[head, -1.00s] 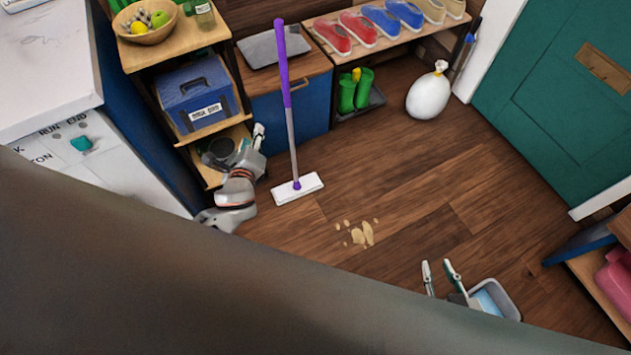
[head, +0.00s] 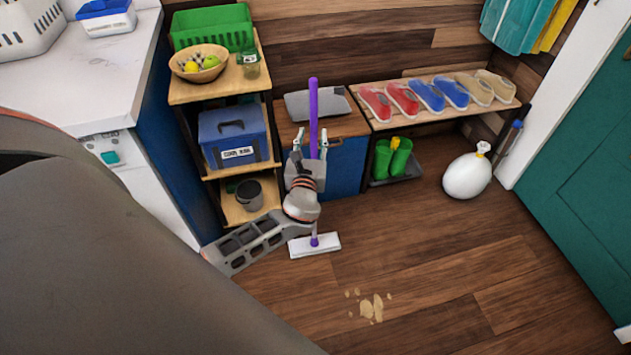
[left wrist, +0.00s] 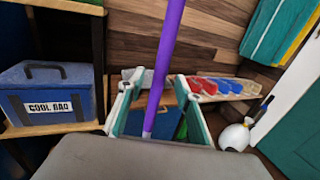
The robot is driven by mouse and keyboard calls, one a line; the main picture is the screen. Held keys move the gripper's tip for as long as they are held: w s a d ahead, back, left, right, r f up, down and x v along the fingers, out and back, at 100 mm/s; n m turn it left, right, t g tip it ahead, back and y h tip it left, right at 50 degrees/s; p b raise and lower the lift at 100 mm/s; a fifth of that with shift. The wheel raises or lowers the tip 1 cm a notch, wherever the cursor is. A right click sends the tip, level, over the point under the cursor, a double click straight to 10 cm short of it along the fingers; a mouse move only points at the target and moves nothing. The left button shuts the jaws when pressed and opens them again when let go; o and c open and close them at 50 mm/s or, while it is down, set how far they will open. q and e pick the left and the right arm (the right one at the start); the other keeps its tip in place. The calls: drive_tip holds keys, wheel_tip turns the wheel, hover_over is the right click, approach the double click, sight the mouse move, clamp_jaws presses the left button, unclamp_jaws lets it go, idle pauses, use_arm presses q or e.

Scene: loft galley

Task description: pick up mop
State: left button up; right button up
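The mop (head: 314,110) stands upright on the floor, with a purple handle and a flat white head (head: 314,245). My left gripper (head: 310,140) is open in front of the cabinet, with its fingers on either side of the handle in the head view. In the left wrist view the purple handle (left wrist: 165,65) rises between the two spread fingers of the left gripper (left wrist: 155,88), and a gap shows on each side. The lower handle is partly hidden behind my wrist. My right gripper is not in view.
A shelf unit (head: 213,90) with a blue cool bag (head: 235,135) stands to the left. A shoe rack (head: 445,115) with green boots (head: 392,160) below and a white bag (head: 467,176) are to the right. A beige spill (head: 372,307) lies on the open floor.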

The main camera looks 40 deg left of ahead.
sight(313, 129)
use_arm(q)
drive_tip(key=x, duration=0.4)
drive_tip(key=shift+w+a+r, duration=0.1)
drive_tip(key=shift+r, duration=0.1)
drive_tip(key=shift+c, duration=0.4)
clamp_jaws()
drive_tip(key=shift+r, duration=0.1)
drive_tip(key=shift+r, duration=0.1)
